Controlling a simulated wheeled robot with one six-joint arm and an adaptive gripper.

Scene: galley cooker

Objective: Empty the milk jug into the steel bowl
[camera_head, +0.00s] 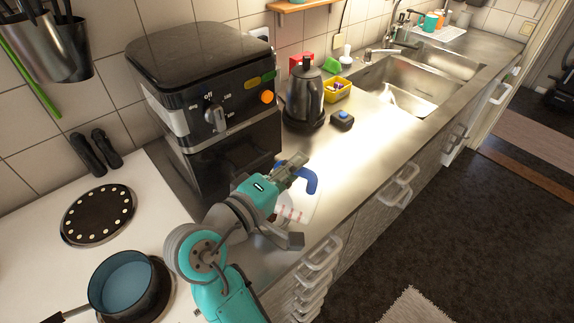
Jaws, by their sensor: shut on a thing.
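The milk jug (297,211) is a pale, see-through jug with red markings and a blue handle. It is at the counter's front edge, just right of the black cooker appliance. My gripper (297,172) is shut on its blue handle. My arm and gripper cover part of the jug, so I cannot tell its tilt, its contents or whether it touches the counter. I cannot make out a steel bowl in this view.
A black countertop appliance (200,80) stands close behind my arm. A pot (124,283) sits on the hob. Counter right of the jug is clear up to the sink (410,85).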

